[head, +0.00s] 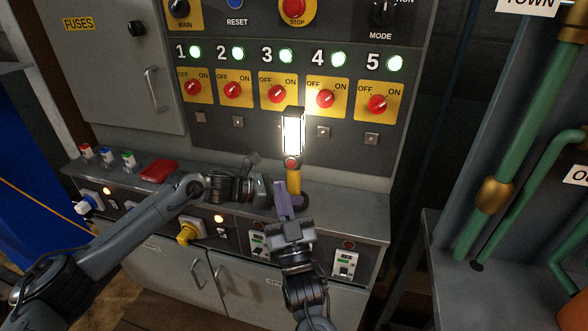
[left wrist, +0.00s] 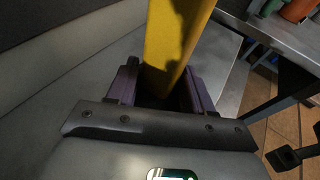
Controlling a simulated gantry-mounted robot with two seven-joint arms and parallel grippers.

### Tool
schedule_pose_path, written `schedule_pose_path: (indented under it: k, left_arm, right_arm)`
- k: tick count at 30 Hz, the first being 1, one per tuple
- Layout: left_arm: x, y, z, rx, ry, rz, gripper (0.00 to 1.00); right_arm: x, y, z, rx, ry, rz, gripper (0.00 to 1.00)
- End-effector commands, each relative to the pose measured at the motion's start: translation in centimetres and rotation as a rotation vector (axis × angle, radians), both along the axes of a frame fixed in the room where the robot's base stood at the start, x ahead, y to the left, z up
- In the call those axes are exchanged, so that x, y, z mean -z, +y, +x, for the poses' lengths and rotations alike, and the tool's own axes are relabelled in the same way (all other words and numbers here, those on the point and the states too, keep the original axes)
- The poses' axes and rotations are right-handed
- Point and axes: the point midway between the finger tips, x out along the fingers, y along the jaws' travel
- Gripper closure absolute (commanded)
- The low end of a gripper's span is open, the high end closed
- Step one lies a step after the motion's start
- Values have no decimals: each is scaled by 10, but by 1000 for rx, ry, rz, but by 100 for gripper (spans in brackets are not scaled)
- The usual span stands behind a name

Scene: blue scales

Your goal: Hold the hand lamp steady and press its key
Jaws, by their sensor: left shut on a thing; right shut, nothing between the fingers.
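The hand lamp stands upright on the grey ledge, with a yellow handle (head: 295,184), a red key (head: 292,163) and a brightly lit white head (head: 292,135). My left gripper (head: 282,190) comes in from the left and is shut on the handle. In the left wrist view the yellow handle (left wrist: 175,45) sits between the purple fingers of my left gripper (left wrist: 165,88). My right gripper (head: 280,186) is shut and empty, in front of the handle and below the red key in the picture. It partly hides the left fingers and the lamp's lower part.
The panel behind has red switches (head: 276,94) numbered 1 to 5 under lit green lamps. A red object (head: 158,171) and several small coloured-top items (head: 107,155) lie on the ledge at left. The ledge right of the lamp (head: 350,212) is clear. Green pipes (head: 480,170) stand far right.

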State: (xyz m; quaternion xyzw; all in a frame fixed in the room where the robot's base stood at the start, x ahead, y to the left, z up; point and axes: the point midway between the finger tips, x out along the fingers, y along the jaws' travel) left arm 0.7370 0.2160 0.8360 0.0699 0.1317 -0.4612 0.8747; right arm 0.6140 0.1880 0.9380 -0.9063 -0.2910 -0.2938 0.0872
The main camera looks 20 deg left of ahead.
Motion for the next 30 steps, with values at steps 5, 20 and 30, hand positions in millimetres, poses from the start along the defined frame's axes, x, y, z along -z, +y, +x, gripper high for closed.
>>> schedule_pose_path:
  k: [5, 20, 30]
  left_arm:
    - [5, 0, -1, 0, 7, 5, 66]
    - [4, 0, -1, 2, 7, 4, 19]
    - [1, 8, -6, 0, 5, 4, 19]
  right_arm:
    - [0, 0, 0, 0, 0, 0, 100]
    - [0, 0, 0, 0, 0, 0, 100]
    - [0, 0, 0, 0, 0, 0, 100]
